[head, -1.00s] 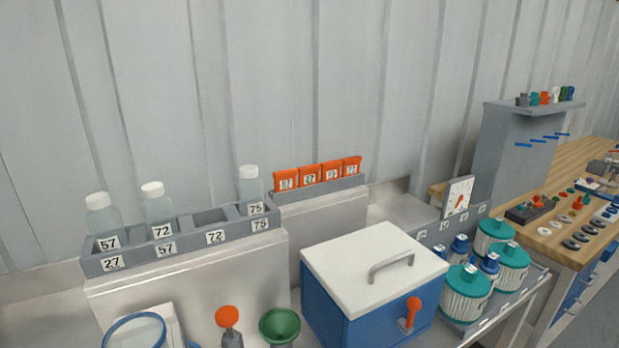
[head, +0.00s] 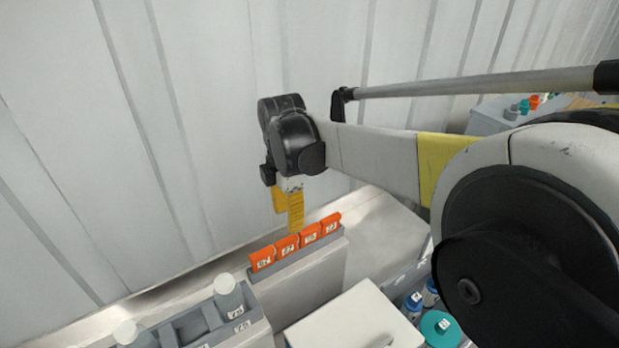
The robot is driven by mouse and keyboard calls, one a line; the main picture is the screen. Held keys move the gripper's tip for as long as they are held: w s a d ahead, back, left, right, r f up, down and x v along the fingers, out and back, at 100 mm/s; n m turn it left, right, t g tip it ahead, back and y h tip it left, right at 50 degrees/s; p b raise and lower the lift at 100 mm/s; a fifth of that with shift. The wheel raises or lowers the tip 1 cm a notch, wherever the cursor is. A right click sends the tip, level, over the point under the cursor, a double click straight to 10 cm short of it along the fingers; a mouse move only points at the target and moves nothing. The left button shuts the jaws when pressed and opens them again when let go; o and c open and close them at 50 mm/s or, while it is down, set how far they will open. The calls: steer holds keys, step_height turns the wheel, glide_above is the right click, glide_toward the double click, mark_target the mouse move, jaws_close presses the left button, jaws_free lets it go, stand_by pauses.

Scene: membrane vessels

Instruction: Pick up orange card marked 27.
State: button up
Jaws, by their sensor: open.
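Several orange cards stand in a row in a grey holder (head: 300,256) on a pale raised block. The second card from the left (head: 287,247) seems to be the one marked 27, but its label is small and hard to read now. My gripper (head: 287,221) points down with two yellow fingers apart, empty. The fingertips appear just above or behind the middle of the row, close to the second and third cards (head: 310,234). I cannot tell the exact depth or whether a finger touches a card.
Neighbouring orange cards stand close on both sides, including the leftmost (head: 262,259) and rightmost (head: 331,223). A grey bottle rack (head: 185,326) is at lower left, a white-lidded box (head: 355,320) in front. The corrugated wall (head: 200,120) rises close behind.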

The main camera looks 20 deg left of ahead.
mark_target(286, 240)
steer(key=shift+n, duration=0.5)
steer(key=f, duration=0.2)
steer(key=a+f, duration=0.1)
steer(key=f, duration=0.2)
steer(key=shift+s+a, duration=0.1)
steer(key=shift+s, duration=0.05)
steer(key=f, duration=0.5)
steer(key=shift+d+f+p, duration=0.2)
steer(key=shift+f+p, duration=0.2)
jaws_close()
